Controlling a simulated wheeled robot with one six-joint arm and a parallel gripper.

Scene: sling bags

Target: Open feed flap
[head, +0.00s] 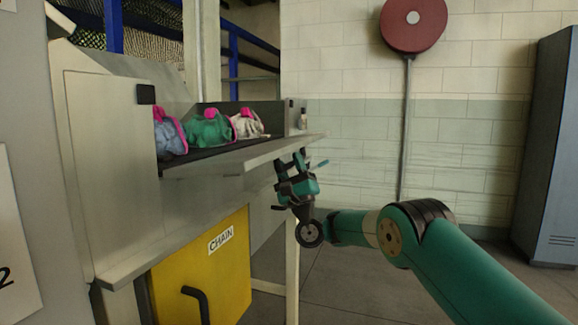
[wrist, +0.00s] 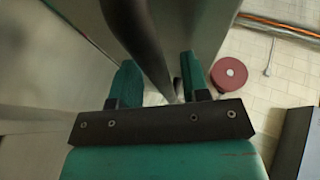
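The feed flap (head: 240,155), a grey metal plate, juts out nearly level from the front of the machine's opening. My gripper (head: 291,160) is just below the flap's right end, fingers pointing up. In the wrist view the two green fingers (wrist: 158,85) stand apart. A dark bar (wrist: 145,40) passes through the space between them, with a visible gap on the right side. It looks like a handle, but I cannot tell whether either finger touches it. The flap's underside and the bar's ends are hidden in the head view.
Sling bags in blue (head: 170,135), green (head: 208,130) and white (head: 246,124) lie in the opening behind the flap. A yellow CHAIN door (head: 205,275) with a black handle is below. A blue-grey cabinet (head: 550,150) stands at the right. The floor between is clear.

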